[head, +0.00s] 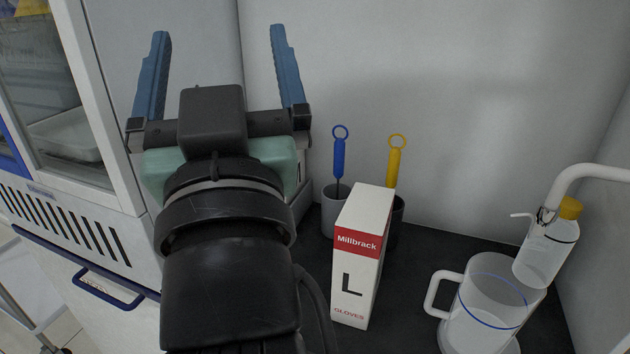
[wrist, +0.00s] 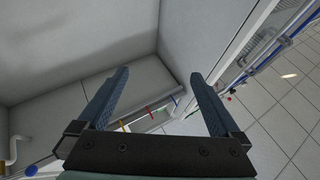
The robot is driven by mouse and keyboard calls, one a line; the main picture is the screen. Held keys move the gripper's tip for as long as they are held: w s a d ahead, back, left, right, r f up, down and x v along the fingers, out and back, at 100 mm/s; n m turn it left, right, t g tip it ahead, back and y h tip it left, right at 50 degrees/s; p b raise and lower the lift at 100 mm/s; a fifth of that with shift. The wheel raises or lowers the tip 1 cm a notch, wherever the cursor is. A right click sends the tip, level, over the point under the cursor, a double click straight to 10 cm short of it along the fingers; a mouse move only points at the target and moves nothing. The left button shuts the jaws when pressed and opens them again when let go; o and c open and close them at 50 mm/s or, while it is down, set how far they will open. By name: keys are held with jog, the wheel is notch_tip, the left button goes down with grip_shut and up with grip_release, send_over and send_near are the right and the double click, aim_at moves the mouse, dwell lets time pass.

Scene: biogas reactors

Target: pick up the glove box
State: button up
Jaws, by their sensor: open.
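The glove box (head: 362,247) is a tall white carton with a red band reading "Millbrack", a large "L" and "GLOVES". It stands upright on the dark worktop in the head view. My gripper (head: 217,48) is open and empty, with two blue fingers wide apart. It is up and to the left of the box, apart from it. In the wrist view my gripper (wrist: 161,90) shows both fingers with nothing between them. I cannot make out the glove box in the wrist view.
Behind the box stand a grey cup (head: 332,212) with a blue-handled tool (head: 339,158) and a dark cup (head: 397,225) with a yellow-handled tool (head: 396,162). A cabinet (head: 75,240) stands left.

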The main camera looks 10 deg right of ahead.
jog(key=w+r+n+g+p, duration=0.2)
jog(key=w+r+g+p, duration=0.3)
jog(key=p, duration=1)
jog(key=n+g+h+p, duration=0.7)
jog(key=n+p, duration=0.6)
jog(key=n, duration=1.4)
send_near(353, 249)
jog(key=x, duration=1)
jog(key=shift+w+d+f, duration=0.1)
jog(key=shift+w, duration=0.05)
jog(key=x, duration=0.5)
jog(key=shift+d+p, duration=0.35)
